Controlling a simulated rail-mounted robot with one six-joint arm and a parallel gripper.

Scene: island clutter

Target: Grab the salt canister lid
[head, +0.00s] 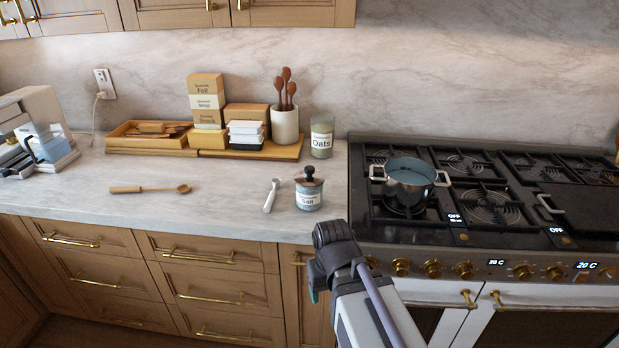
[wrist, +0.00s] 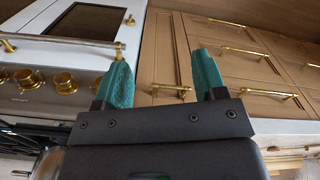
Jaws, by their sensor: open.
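The salt canister (head: 309,200) stands upright on the counter near its front edge, left of the stove. Its lid (head: 309,181), dark with a round knob on top, sits on the canister. My gripper shows in the wrist view (wrist: 165,80) with its two teal fingers spread apart and nothing between them. It faces the drawer fronts and the oven front, below the counter's edge. In the head view my arm reaches up in front of the counter, and the fingers are mostly hidden. The canister and lid are not in the wrist view.
A white measuring spoon (head: 271,195) lies just left of the canister. A wooden spoon (head: 150,189) lies further left. The oats jar (head: 322,137) and utensil crock (head: 285,126) stand behind. A pot (head: 409,178) sits on the stove (head: 480,230) at right. Front-left counter is largely clear.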

